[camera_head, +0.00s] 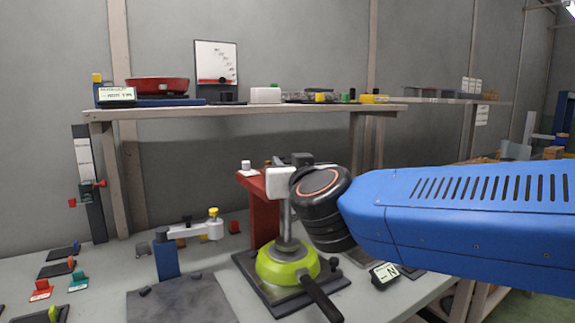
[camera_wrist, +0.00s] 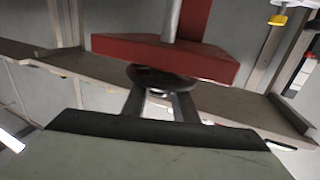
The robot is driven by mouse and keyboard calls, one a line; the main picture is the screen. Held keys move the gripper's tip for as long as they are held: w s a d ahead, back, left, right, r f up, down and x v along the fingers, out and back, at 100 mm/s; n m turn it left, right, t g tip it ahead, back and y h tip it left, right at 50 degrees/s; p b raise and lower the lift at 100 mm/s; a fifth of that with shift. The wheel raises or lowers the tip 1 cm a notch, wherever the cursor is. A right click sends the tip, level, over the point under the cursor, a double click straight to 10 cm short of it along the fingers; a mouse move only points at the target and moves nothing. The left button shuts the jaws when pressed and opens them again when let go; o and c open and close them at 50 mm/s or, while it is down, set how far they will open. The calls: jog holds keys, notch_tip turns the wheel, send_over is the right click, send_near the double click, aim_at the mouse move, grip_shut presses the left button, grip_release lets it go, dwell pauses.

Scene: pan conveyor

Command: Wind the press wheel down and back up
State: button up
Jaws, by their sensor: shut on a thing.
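The press has a red frame (camera_head: 262,208) with a pale block (camera_head: 280,183) and a grey vertical spindle (camera_head: 286,218) at its front. The spindle reaches down to a lime-green pan (camera_head: 288,265) on a dark base plate. In the wrist view, the dark round press wheel (camera_wrist: 160,75) lies by the red head of the press (camera_wrist: 165,52). My gripper (camera_wrist: 160,93) is shut on the wheel, with its two fingers at the wheel's near side. In the head view my dark wrist hides the gripper and most of the wheel.
My blue arm comes in from the right. A small blue post with a grey arm (camera_head: 168,255) stands left of the press. A small display (camera_head: 384,275) lies right of the pan. A loaded shelf (camera_head: 240,109) runs behind. A grey plate (camera_head: 180,300) lies front left.

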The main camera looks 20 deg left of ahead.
jog(key=shift+a+m, duration=0.1)
jog(key=shift+m, duration=0.2)
jog(key=m+t+h, duration=0.2)
jog(key=h, duration=0.2)
jog(key=m+h, duration=0.2)
jog(key=h, duration=0.1)
jog(key=m+h, duration=0.2)
jog(key=h, duration=0.2)
jog(key=shift+m+t, duration=0.3)
jog(key=shift+m, duration=0.1)
jog(key=m+h, duration=0.1)
jog(key=h, duration=0.1)
jog(key=m+g+h, duration=0.1)
jog(key=m+h, duration=0.1)
jog(key=h, duration=0.1)
jog(key=shift+m+g+h, duration=1.7)
jog(key=shift+m+h, duration=0.3)
jog(key=shift+h, duration=0.5)
jog(key=shift+m+g+h, duration=0.3)
jog(key=shift+h, duration=0.1)
jog(key=o, duration=1.1)
